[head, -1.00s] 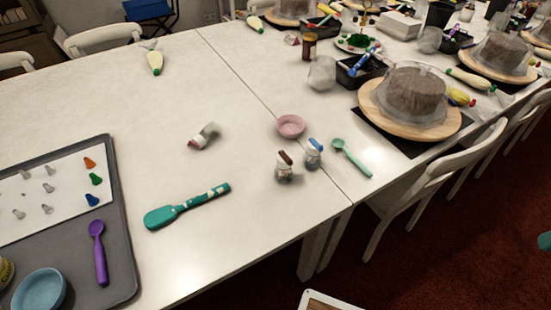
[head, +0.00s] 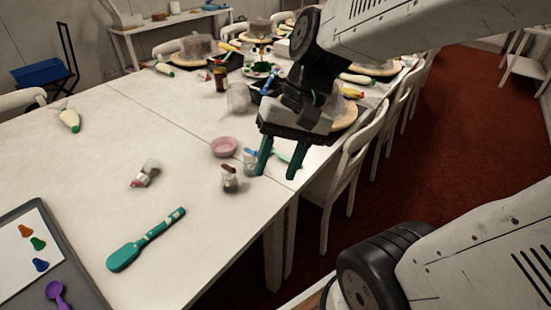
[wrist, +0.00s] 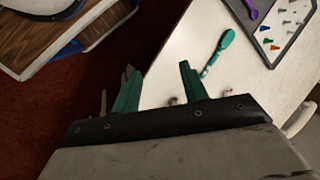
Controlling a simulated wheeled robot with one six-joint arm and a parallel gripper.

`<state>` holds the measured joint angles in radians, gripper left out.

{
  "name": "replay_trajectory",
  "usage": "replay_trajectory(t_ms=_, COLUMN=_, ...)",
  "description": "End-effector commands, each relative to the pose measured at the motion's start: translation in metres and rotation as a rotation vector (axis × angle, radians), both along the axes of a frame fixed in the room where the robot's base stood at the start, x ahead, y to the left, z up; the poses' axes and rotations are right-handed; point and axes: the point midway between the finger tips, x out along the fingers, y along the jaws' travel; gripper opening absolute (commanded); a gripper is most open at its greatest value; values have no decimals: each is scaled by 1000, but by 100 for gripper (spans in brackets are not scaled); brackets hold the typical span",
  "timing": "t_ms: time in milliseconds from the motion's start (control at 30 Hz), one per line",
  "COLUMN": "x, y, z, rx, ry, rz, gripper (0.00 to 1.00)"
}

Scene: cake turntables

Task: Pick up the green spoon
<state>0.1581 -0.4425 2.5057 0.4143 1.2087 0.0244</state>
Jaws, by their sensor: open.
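The green spoon (head: 283,157) is pale mint and lies near the table's right edge in the head view. My gripper hides much of it. My gripper (head: 278,172) has two teal fingers, spread apart with nothing held between them. In the head view it overlaps the spoon; I cannot tell how high above it the fingers are. The wrist view shows the open fingers (wrist: 157,70) over the table edge, and I cannot make out the green spoon there. A darker teal spatula (head: 145,240) lies farther left; it also shows in the wrist view (wrist: 217,52).
Two small shakers (head: 230,178) and a pink bowl (head: 223,146) stand just left of my gripper. A glass jar (head: 238,97) is behind. A white chair (head: 345,170) stands against the table's right side. The table's left middle is mostly clear.

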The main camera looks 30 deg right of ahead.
Motion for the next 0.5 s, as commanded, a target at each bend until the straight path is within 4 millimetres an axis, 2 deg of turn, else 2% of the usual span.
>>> replay_trajectory(t_ms=133, x=50, y=4, z=-20, rx=238, ry=121, rz=-257, gripper=44)
replay_trajectory(t_ms=267, x=97, y=-6, z=-39, rx=436, ry=200, rz=-502, gripper=44)
replay_trajectory(t_ms=367, x=135, y=-25, z=-58, rx=581, ry=252, rz=-703, gripper=44)
replay_trajectory(t_ms=500, x=182, y=-67, z=-95, rx=771, ry=310, rz=-1006, gripper=44)
